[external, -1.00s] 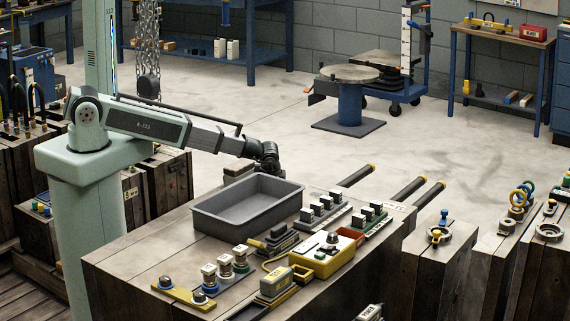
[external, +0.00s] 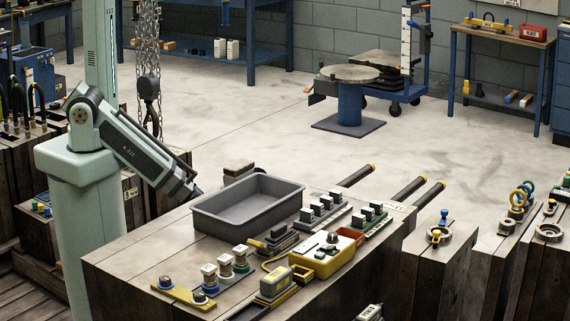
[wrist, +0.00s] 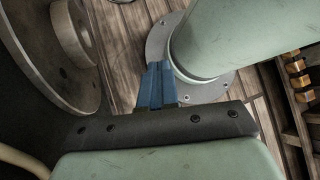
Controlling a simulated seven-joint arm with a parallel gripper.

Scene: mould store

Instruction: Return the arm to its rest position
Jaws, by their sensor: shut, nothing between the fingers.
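My arm (external: 145,153) slopes down to the right from the shoulder on my pale green column. Its lower end stops just left of the grey tray (external: 205,222), near the bench's back edge. My gripper is not visible in the external view, where the far part of the arm is hidden. In the wrist view the blue fingers of my gripper (wrist: 156,68) are together with nothing between them. They point toward the foot of my column, over wooden planks.
The bench (external: 130,255) carries the empty-looking tray, a yellow box (external: 325,250) and several small fittings. A chain hoist hook (external: 149,88) hangs behind my arm. A small block (external: 238,170) is behind the tray. The floor beyond is mostly clear.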

